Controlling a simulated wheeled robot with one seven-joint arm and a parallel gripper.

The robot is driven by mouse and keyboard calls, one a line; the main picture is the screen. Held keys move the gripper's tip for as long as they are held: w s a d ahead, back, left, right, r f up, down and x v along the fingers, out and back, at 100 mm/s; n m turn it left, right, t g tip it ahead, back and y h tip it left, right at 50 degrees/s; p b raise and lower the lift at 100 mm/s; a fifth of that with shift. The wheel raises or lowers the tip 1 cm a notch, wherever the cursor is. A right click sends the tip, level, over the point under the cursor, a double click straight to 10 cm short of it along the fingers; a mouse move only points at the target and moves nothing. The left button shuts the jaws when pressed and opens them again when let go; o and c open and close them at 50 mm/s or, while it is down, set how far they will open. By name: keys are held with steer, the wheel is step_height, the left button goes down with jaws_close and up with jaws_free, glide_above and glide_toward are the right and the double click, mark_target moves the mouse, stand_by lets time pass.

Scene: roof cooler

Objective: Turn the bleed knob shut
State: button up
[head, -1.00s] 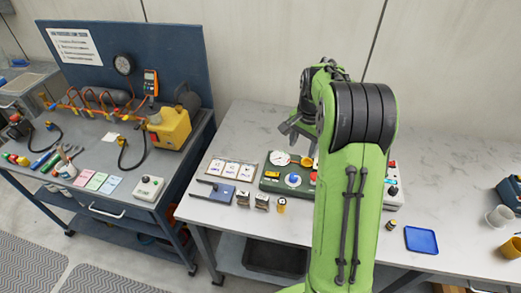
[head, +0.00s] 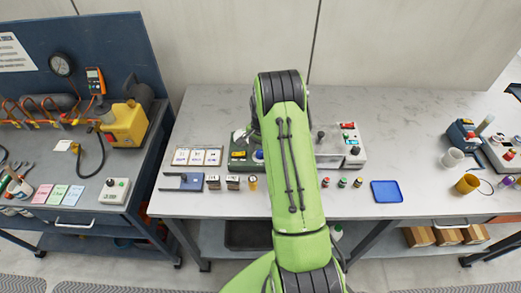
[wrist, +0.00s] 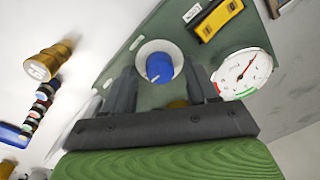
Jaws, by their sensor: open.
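A blue knob (wrist: 159,67) on a round white dial sits on the green panel (wrist: 117,82) in the wrist view. It is not clear whether this is the bleed knob, as I can read no label. My gripper (wrist: 163,72) is open, its fingers on either side of the blue knob in the picture; I cannot tell whether they touch it. Part of a brass-coloured piece (wrist: 177,104) shows between the fingers, mostly hidden. In the head view the blue knob (head: 258,155) shows at the edge of my arm, which hides much of the green panel (head: 237,163).
A white gauge (wrist: 241,74) and a yellow display (wrist: 216,17) are on the same panel. A grey box with knobs (head: 349,143) stands right of my arm. Bench space behind the panel is clear.

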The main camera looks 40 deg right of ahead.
steer(key=shift+f, duration=0.2)
steer(key=c, duration=1)
steer(key=shift+c, duration=0.2)
steer(key=shift+n, duration=0.4)
steer(key=n+b, duration=0.2)
steer(key=shift+w+n, duration=0.1)
steer(key=shift+n, duration=0.3)
steer(key=n+b, duration=0.1)
steer(key=n, duration=0.4)
steer(key=shift+b, duration=0.35)
steer(key=n+b, duration=0.1)
steer(key=n, duration=0.4)
steer(key=shift+w+n+g+b, duration=0.1)
steer(key=shift+n+g+b, duration=0.3)
steer(key=shift+n, duration=1.8)
steer(key=shift+r, duration=0.1)
